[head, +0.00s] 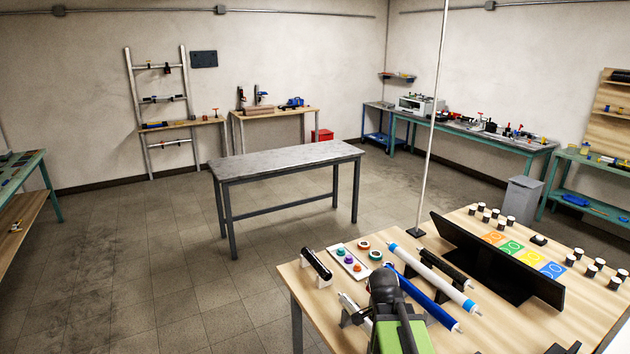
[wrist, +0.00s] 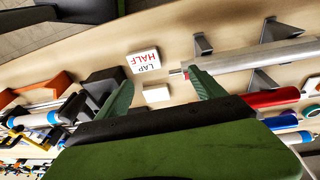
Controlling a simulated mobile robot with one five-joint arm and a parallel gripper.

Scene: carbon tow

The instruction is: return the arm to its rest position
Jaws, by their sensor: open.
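My arm (head: 400,330), green and black, rises at the bottom centre of the head view, over the near part of the wooden table (head: 455,330). The fingertips cannot be made out there. In the wrist view my gripper (wrist: 160,76) has two green fingers spread wide apart with nothing held between them. Beyond and between the fingers lie a white card reading HALF LAP (wrist: 143,61) and a small white block (wrist: 156,93) on the wooden surface. The right fingertip appears close to the end of a silver tube (wrist: 260,55); I cannot tell whether they touch.
Tubes, including a blue one (head: 430,302), a tray (head: 350,261) of coloured spools, a black panel (head: 490,262) and several small cups crowd the table. A thin pole (head: 433,120) stands at its back edge. A bare grey table (head: 285,160) stands beyond, with open floor around it.

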